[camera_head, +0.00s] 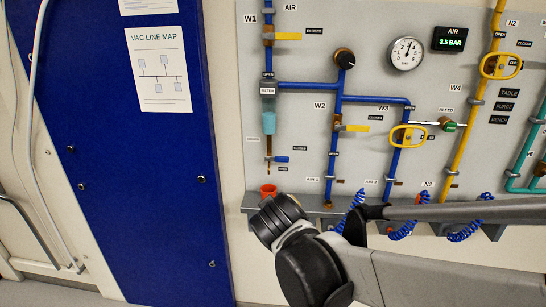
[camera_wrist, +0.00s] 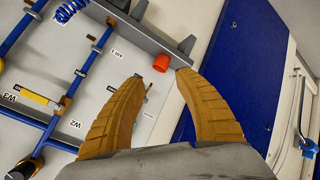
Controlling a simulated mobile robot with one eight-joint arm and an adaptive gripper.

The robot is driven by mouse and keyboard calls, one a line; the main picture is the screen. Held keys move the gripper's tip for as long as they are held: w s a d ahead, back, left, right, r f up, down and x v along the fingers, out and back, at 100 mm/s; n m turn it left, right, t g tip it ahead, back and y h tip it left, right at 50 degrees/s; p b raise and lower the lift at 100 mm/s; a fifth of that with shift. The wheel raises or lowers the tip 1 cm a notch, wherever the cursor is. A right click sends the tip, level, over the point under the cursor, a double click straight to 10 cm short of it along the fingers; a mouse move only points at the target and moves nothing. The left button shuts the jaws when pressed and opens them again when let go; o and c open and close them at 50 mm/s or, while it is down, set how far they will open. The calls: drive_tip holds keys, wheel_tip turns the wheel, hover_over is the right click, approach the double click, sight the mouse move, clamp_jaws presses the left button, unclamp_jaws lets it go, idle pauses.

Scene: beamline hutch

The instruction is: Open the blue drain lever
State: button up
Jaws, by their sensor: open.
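The blue drain lever (camera_head: 282,159) is a short horizontal handle on the thin drain line below the filter's blue-green bowl (camera_head: 269,123). A closed label is beside it and an open label below it. An orange-red cup (camera_head: 268,191) is under the drain and also shows in the wrist view (camera_wrist: 161,63). My gripper (camera_wrist: 159,76) is open and empty, its two tan fingers apart, with the cup just beyond the tips. I cannot make out the lever in the wrist view. My fingers cannot be made out in the head view, where my dark arm end is below the cup.
Blue pipes (camera_head: 309,86) with yellow levers are to the right of the drain. A grey ledge (camera_head: 320,207) runs below, with coiled blue hoses (camera_head: 402,231) near it. A blue door-like panel (camera_head: 128,180) stands left. A pressure gauge (camera_head: 405,54) is higher up.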

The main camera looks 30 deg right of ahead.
drive_tip(key=w+d+r+n+t+h+p, duration=0.25)
drive_tip(key=w+d, duration=0.25)
drive_tip(key=w, duration=0.4)
drive_tip(key=n+t+h, duration=0.2)
drive_tip(key=n+t, duration=0.1)
drive_tip(key=n, duration=0.3)
approach(275, 160)
drive_tip(key=x, duration=1)
clamp_jaws()
